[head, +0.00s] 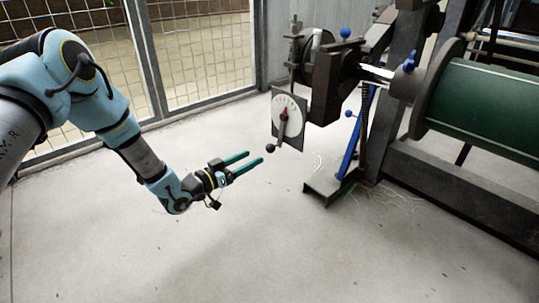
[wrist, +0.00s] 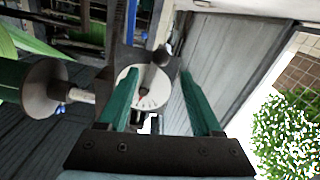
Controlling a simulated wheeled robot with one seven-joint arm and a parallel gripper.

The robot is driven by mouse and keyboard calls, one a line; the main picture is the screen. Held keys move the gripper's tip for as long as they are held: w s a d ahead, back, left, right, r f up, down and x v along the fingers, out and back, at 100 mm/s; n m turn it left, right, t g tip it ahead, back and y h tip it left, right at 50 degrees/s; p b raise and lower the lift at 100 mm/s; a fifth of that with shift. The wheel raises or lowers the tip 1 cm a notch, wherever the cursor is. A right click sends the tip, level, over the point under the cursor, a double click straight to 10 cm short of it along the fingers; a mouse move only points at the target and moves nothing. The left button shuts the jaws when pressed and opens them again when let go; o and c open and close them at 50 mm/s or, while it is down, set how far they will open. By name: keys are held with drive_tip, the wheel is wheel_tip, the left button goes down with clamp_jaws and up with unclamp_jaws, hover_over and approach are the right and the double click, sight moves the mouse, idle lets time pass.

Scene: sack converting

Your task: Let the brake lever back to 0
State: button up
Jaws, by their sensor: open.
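The brake lever (head: 271,147) is a thin arm with a dark ball knob, hanging low at the lower left of a white round dial (head: 288,121) with a red mark on a grey plate. In the wrist view the dial (wrist: 146,87) shows between my fingers, and the dark knob (wrist: 161,55) is above it. My gripper (head: 242,164) has two green fingers, open and empty. It is left of and a little below the knob, apart from it. In the wrist view my gripper (wrist: 160,88) points at the dial. I cannot read the dial's numbers.
A machine frame with a green roll (head: 485,108) stands at the right. A blue lever (head: 349,146) rises from its foot plate (head: 327,190). A mesh fence (head: 205,50) runs along the back. The concrete floor (head: 250,250) in front is clear.

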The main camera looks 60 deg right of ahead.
sight(267, 151)
drive_tip(key=b+x, duration=0.3)
drive_tip(key=x, duration=0.4)
drive_tip(key=shift+d+f, duration=0.1)
drive_tip(key=shift+f, duration=0.1)
drive_tip(key=shift+s+d+r, duration=0.1)
drive_tip(key=shift+s+d, duration=0.1)
drive_tip(key=shift+d, duration=0.45)
drive_tip(key=shift+c, duration=0.3)
clamp_jaws()
